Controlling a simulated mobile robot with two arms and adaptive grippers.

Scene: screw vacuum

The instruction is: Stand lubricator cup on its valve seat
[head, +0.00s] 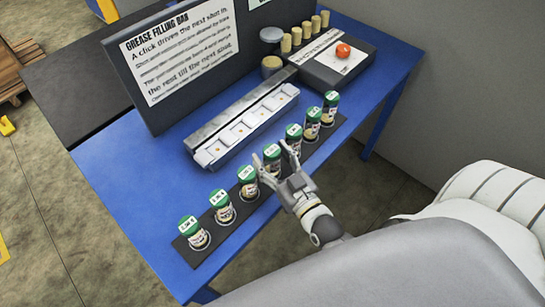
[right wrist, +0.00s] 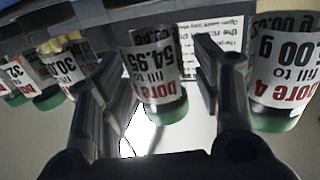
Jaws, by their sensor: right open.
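Several lubricator cups with green caps and printed labels stand upright in a row on a dark strip (head: 216,239). My right gripper (head: 271,160) is open at the middle of this row, with its fingers at either side of one cup (head: 272,154). In the right wrist view, which looks upside down, this cup (right wrist: 158,72) shows between the spread fingers and its label reads 54.95. I cannot tell whether a finger touches it. Behind the row, a grey rail holds several white square seats (head: 239,131) with small centres; no cup stands on them. My left gripper is not in view.
Neighbouring cups (head: 248,183) (head: 293,137) stand close on both sides of the gripper. A sign board (head: 185,50) rises behind the rail. At the back right are a dark box with a red button (head: 343,50) and several tan cylinders (head: 297,36). The blue table (head: 135,175) is bare at left.

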